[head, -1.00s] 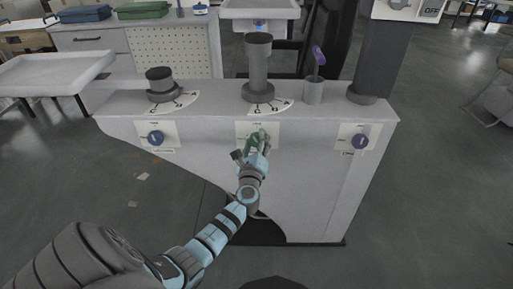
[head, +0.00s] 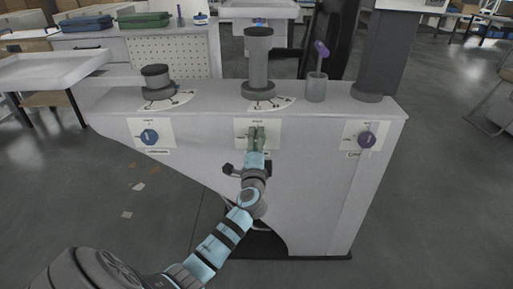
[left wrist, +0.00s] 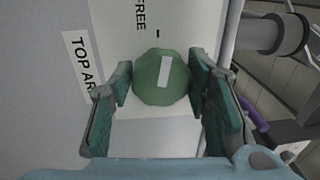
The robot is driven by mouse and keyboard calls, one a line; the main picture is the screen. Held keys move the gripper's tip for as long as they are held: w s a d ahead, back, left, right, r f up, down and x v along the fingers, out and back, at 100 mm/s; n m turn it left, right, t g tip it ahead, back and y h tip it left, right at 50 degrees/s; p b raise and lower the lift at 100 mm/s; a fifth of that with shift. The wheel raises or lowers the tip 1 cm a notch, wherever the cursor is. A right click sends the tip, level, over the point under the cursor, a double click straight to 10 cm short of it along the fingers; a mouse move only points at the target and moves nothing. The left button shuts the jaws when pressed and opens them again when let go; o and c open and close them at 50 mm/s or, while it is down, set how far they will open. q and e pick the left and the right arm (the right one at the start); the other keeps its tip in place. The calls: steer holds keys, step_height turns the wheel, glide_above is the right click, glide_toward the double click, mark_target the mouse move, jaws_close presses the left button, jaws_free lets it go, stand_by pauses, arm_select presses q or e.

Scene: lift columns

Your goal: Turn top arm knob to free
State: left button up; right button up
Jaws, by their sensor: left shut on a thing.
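The top arm knob is a round green knob (left wrist: 152,92) with a white pointer bar, on a white plate (left wrist: 185,20) marked FREE. A label reading TOP AR, partly cut off, sits beside it. The bar points roughly toward the tick near FREE, tilted slightly off it. My left gripper (head: 257,135) is at the middle plate (head: 241,127) on the front of the grey console, covering most of the knob in the head view. In the left wrist view its green-padded fingers (left wrist: 160,85) are shut on the knob, one on each side. My right gripper is not in view.
The grey console (head: 200,115) carries a left blue knob (head: 149,137) and a right purple-blue knob (head: 366,140) on its front.

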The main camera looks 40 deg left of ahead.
arm_select(q)
steer(key=shift+f+n+b, duration=0.1)
steer(key=shift+n+b, duration=0.5)
steer(key=shift+n, duration=0.5)
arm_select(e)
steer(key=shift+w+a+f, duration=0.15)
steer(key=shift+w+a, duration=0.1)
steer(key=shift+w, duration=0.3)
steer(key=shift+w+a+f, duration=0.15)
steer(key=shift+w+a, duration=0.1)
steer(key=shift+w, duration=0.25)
arm_select(q)
steer(key=o, duration=1.2)
steer(key=shift+c, duration=0.2)
steer(key=r+v, duration=0.1)
steer(key=v, duration=1)
steer(key=shift+s+d+f, duration=0.25)
steer(key=shift+d+f, duration=0.2)
